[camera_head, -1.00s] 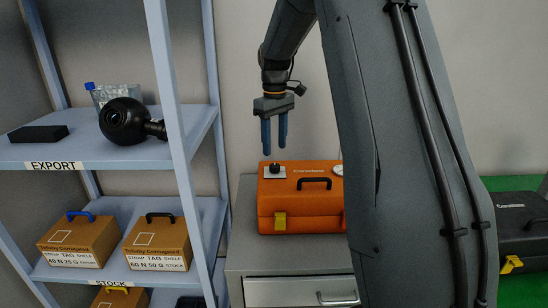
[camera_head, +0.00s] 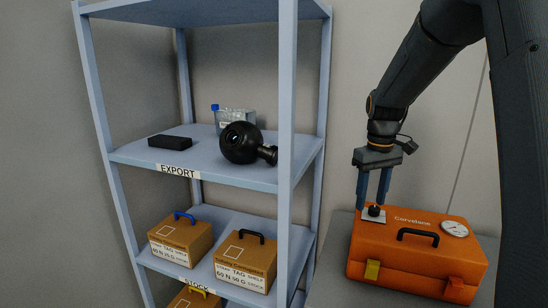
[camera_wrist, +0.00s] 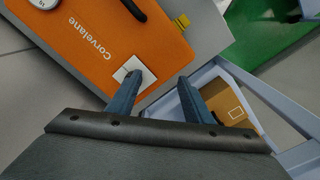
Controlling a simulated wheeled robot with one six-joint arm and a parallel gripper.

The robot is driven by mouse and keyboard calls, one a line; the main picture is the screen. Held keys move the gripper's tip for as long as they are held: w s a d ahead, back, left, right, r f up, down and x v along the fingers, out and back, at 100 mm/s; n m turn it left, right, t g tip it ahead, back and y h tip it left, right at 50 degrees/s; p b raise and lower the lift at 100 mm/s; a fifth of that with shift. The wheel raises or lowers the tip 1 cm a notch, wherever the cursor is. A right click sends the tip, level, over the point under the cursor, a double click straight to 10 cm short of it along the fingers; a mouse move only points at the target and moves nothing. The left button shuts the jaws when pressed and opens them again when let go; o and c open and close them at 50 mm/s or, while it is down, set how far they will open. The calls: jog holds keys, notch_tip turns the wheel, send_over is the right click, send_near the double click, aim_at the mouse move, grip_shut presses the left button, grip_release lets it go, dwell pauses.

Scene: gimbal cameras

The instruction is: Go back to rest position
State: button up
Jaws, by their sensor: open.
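My gripper (camera_head: 371,203) hangs with its two blue-grey fingers pointing down over the left back corner of an orange case (camera_head: 408,256). The fingers are apart with nothing seen between them. A black knob on a white plate (camera_head: 374,216) is right by the fingertips in the head view; I cannot tell whether they touch it. In the wrist view, my gripper (camera_wrist: 160,80) is open and its left finger partly covers the white plate (camera_wrist: 142,73) on the orange case (camera_wrist: 85,45). The knob is not clear there.
A blue-grey shelf (camera_head: 295,130) stands left of the case. Its EXPORT level holds a black round device (camera_head: 241,143), a black box (camera_head: 170,142) and a clear container (camera_head: 236,118). Cardboard boxes (camera_head: 245,262) sit below. The case rests on a grey cabinet (camera_head: 335,265).

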jog(key=s+a+f+m, duration=0.1)
jog(key=s+a+f, duration=0.3)
jog(key=s, duration=0.7)
jog(key=s+a+f+m+t, duration=0.1)
jog(key=s+a+f, duration=0.4)
jog(key=s, duration=0.7)
jog(key=shift+a+f+m, duration=0.15)
jog(key=shift+m, duration=0.65)
